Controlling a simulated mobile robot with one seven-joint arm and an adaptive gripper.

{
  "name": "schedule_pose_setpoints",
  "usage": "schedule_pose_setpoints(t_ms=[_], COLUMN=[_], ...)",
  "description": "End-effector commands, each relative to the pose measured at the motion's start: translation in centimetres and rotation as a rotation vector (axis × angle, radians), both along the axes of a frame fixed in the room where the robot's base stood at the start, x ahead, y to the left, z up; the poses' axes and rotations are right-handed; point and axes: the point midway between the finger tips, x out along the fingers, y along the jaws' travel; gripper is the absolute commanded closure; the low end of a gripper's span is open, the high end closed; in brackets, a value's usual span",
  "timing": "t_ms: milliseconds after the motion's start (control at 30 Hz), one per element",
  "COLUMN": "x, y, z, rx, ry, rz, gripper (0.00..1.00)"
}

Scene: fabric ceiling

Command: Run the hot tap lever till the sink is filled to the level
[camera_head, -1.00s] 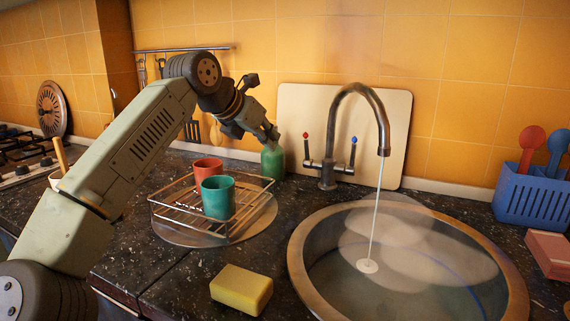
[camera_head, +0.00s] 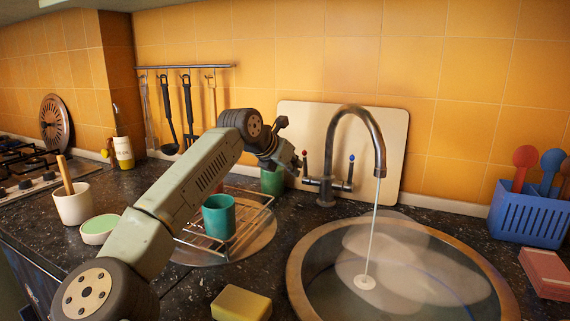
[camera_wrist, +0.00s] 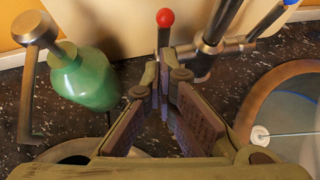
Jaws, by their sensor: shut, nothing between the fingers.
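The tap (camera_head: 366,117) stands behind the sink (camera_head: 293,262), and a thin stream of water (camera_head: 371,235) runs from its spout into the basin. The hot lever with a red knob (camera_head: 304,152) stands upright on the tap's left; the blue-knobbed lever (camera_head: 351,157) is on its right. Water (camera_head: 425,270) lies in the sink; a blue line (camera_wrist: 287,97) shows on its wall, but I cannot tell how the water stands against it. My gripper (camera_wrist: 160,88) is shut and empty at the red lever (camera_wrist: 165,17). I cannot tell whether they touch.
A green bottle (camera_wrist: 83,78) stands close left of my gripper. A wire rack (camera_head: 262,207) with a teal cup (camera_head: 218,216), a yellow sponge (camera_head: 241,304) and a blue utensil holder (camera_head: 528,214) surround the sink. A board (camera_head: 397,130) leans behind the tap.

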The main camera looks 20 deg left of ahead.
Motion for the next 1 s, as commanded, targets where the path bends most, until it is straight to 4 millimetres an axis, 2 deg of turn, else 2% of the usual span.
schedule_pose_setpoints(t_ms=[467,700,1000], x=[0.7,2.4,2.5], y=[-0.2,-0.4,-0.5], z=[0.2,1.0,1.2], rx=[-0.001,0.000,-0.001], ry=[0.000,-0.002,-0.009], rz=[0.001,-0.001,-0.001], gripper=[1.00,1.00,1.00])
